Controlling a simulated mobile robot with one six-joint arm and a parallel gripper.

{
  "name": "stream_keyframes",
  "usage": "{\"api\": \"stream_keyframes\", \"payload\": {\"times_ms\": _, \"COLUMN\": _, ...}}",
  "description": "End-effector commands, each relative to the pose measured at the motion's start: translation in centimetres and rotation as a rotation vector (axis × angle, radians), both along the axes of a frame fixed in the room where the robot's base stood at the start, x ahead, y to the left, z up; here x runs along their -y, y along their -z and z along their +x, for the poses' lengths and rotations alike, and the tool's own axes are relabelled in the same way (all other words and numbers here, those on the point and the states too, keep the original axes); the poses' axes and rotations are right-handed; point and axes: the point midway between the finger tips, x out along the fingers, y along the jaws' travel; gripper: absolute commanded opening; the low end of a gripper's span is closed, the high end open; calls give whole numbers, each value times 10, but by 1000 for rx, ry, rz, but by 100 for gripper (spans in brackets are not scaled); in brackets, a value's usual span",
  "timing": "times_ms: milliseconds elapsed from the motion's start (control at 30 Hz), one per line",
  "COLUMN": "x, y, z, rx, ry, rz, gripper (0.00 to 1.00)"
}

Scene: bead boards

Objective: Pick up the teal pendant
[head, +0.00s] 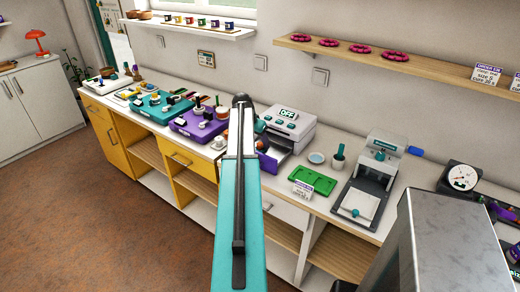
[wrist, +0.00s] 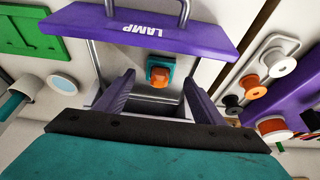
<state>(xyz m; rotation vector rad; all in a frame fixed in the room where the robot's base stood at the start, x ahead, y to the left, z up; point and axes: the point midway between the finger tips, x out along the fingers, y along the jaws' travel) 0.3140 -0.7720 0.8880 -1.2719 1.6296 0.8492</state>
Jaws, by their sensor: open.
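In the wrist view, a teal squarish piece with an orange front (wrist: 159,73), which looks like the teal pendant, sits in the open drawer (wrist: 135,60) behind a purple front panel marked LAMP (wrist: 150,30). My gripper (wrist: 160,84) is open, its two purple fingers apart to the left and right of the pendant's near side. Nothing is held between them. I cannot tell how far above the drawer floor the fingertips are. In the head view, my arm hides the gripper; the white machine marked OFF (head: 288,118) has its purple-fronted drawer (head: 268,164) pulled out.
A green tray (head: 312,180), a small pale blue dish (head: 317,158) and a grey press-like device (head: 372,175) stand right of the machine. A purple board (head: 200,124) with spools is close on its left. A handle (wrist: 170,10) sticks out from the drawer front.

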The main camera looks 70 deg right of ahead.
Motion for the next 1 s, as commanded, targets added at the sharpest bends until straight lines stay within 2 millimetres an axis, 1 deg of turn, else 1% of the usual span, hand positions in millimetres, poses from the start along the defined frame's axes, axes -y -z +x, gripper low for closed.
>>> {"api": "stream_keyframes", "payload": {"times_ms": 200, "x": 8, "y": 20, "z": -2, "rx": -1, "ry": 0, "rz": 1, "gripper": 62}}
{"api": "stream_keyframes", "payload": {"times_ms": 400, "x": 11, "y": 29, "z": -3, "rx": 0, "ry": 0, "rz": 0, "gripper": 62}}
{"api": "stream_keyframes", "payload": {"times_ms": 933, "x": 11, "y": 30, "z": -3, "rx": 0, "ry": 0, "rz": 0, "gripper": 62}}
{"api": "stream_keyframes", "payload": {"times_ms": 967, "x": 11, "y": 30, "z": -3, "rx": 0, "ry": 0, "rz": 0, "gripper": 61}}
{"api": "stream_keyframes", "payload": {"times_ms": 1000, "x": 11, "y": 30, "z": -2, "rx": 0, "ry": 0, "rz": 0, "gripper": 54}}
